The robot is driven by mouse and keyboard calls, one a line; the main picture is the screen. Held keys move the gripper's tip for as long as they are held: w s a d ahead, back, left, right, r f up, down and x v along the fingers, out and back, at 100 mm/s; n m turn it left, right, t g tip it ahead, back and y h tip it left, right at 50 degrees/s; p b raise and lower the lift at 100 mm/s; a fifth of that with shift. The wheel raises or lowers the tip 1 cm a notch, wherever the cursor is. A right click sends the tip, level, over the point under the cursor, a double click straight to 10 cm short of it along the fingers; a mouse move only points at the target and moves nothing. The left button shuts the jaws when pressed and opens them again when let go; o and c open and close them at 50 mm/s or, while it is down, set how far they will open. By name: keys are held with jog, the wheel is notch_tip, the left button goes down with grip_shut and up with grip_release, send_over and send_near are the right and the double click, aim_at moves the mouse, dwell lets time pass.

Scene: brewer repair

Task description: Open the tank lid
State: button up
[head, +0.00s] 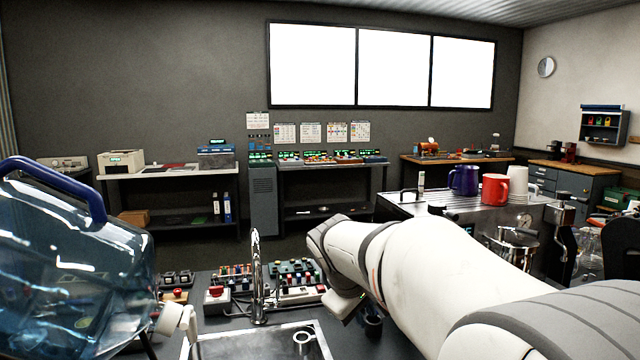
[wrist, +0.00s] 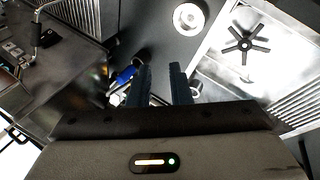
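The brewer (head: 470,222) stands at the right in the head view, a metal machine with a ridged top.
A blue mug (head: 464,181), a red mug (head: 494,189) and white cups (head: 517,188) stand on the brewer. A large water bottle (head: 75,265) is at the left. A tap (head: 258,280) rises by the sink (head: 215,347). Switch boxes (head: 300,290) crowd the counter.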

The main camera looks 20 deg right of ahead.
jog(key=w+d+r+n+h+p, duration=0.1)
jog(key=w+d+r+n+h, duration=0.1)
jog(key=w+d+r, duration=0.45)
jog(key=w+d+r+n+h+p, duration=0.1)
jog(key=w+d+r+h, duration=0.15)
jog(key=w, duration=0.65)
jog(key=n+t+h+p, duration=0.1)
jog(key=n+h+p, duration=0.15)
jog(key=h, duration=0.35)
send_near(408, 190)
jog(key=d, duration=0.2)
jog(key=shift+y, duration=0.25)
jog(key=p+x, duration=0.2)
jog(key=x, duration=0.5)
jog(key=shift+w, duration=0.2)
grip_shut()
